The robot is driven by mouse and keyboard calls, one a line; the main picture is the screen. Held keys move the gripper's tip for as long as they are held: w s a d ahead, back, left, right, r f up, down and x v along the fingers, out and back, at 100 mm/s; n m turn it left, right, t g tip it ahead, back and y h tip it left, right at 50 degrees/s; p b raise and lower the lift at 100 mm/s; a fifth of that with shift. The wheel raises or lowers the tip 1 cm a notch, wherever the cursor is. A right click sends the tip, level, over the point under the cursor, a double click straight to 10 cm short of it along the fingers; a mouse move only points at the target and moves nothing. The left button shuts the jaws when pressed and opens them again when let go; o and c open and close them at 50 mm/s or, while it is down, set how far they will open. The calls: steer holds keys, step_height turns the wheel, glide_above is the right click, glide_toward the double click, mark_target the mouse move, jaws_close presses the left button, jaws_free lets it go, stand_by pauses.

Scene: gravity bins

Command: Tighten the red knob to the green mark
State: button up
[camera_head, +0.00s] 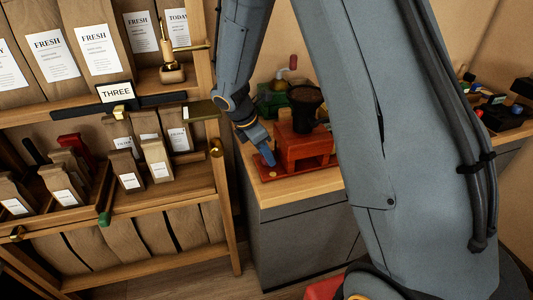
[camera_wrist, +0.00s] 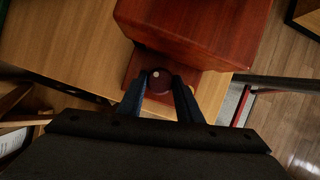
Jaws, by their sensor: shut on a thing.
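The red machine (camera_head: 305,145) stands on a wooden-topped cabinet and has a dark funnel-shaped hopper on top. In the wrist view its red body (camera_wrist: 195,30) fills the upper middle. A dark red round knob (camera_wrist: 160,80) with a pale dot on its face sits on the machine's base, between my fingertips. My gripper (camera_wrist: 160,92) is shut on the knob, with a blue finger on each side. In the head view my gripper (camera_head: 265,155) reaches down at the machine's left front; the knob is hidden there. I cannot make out a green mark near the knob.
A wooden shelf (camera_head: 180,197) with paper bags and a THREE sign stands on the left. A green machine (camera_head: 270,100) stands behind the red one. The counter top (camera_wrist: 60,45) is bare beside the machine. More small items (camera_head: 495,108) lie on the right counter.

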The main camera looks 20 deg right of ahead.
steer(key=m+g, duration=0.1)
steer(key=m, duration=0.1)
steer(key=m+g, duration=0.1)
steer(key=m, duration=0.1)
steer(key=shift+w+m, duration=0.2)
steer(key=shift+m, duration=0.1)
steer(key=shift+w+d+m+g+y, duration=0.15)
steer(key=shift+m+g, duration=0.25)
steer(key=shift+m, duration=0.9)
steer(key=shift+a+m+g+y, duration=0.1)
steer(key=shift+m+g+y, duration=0.25)
steer(key=shift+m, duration=0.95)
steer(key=o, duration=1)
steer(key=shift+o, duration=0.2)
